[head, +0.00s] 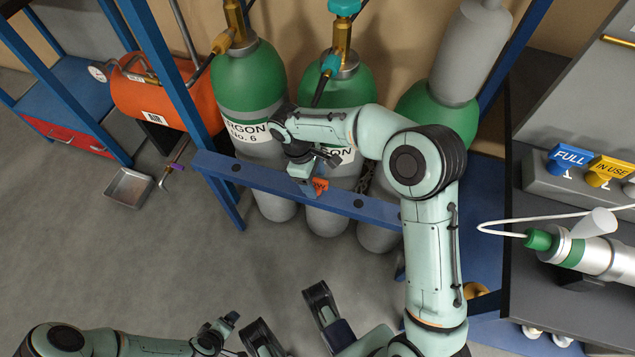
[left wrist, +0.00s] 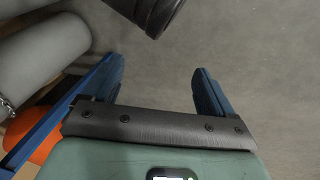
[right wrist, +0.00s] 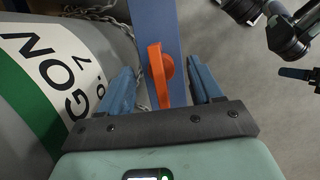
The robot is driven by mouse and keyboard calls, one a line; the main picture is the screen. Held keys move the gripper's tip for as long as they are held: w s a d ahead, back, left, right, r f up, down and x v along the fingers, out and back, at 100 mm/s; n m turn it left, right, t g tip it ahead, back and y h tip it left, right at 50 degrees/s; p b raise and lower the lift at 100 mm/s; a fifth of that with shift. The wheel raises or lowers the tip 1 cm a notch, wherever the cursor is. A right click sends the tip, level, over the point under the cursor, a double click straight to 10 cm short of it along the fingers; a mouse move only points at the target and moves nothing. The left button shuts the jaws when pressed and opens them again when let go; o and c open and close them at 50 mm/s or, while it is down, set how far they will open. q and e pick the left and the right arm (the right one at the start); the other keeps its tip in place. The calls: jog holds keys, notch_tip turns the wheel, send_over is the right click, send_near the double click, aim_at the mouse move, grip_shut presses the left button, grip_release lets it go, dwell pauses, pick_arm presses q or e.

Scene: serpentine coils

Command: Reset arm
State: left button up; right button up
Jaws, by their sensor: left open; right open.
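My right gripper (head: 310,186) is open at the blue bar in front of the gas cylinders. An orange handle (right wrist: 157,75) on that bar stands between its two blue fingers in the right wrist view (right wrist: 166,84); I cannot tell whether they touch it. The handle also shows in the head view (head: 320,185), partly hidden by the gripper. My left gripper (left wrist: 158,85) is open and empty, with bare floor between its fingers. In the head view my left arm lies low along the bottom edge.
Several green-and-grey cylinders (head: 252,90) stand behind the blue bar (head: 350,206). An orange tank (head: 160,95) and a metal tray (head: 128,187) are at the left. A dark bench with FULL and IN USE tags (head: 570,157) is at the right.

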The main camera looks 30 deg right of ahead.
jog(key=p+v, duration=0.2)
jog(key=v, duration=0.8)
jog(key=shift+r, duration=0.3)
pick_arm(q)
jog(key=shift+g+h, duration=0.4)
jog(key=shift+g, duration=0.3)
jog(key=s+r, duration=0.1)
jog(key=s+d+r, duration=0.1)
jog(key=s, duration=0.1)
jog(key=s+d+r, duration=0.1)
jog(key=shift+s+d, duration=0.2)
jog(key=shift+s, duration=0.05)
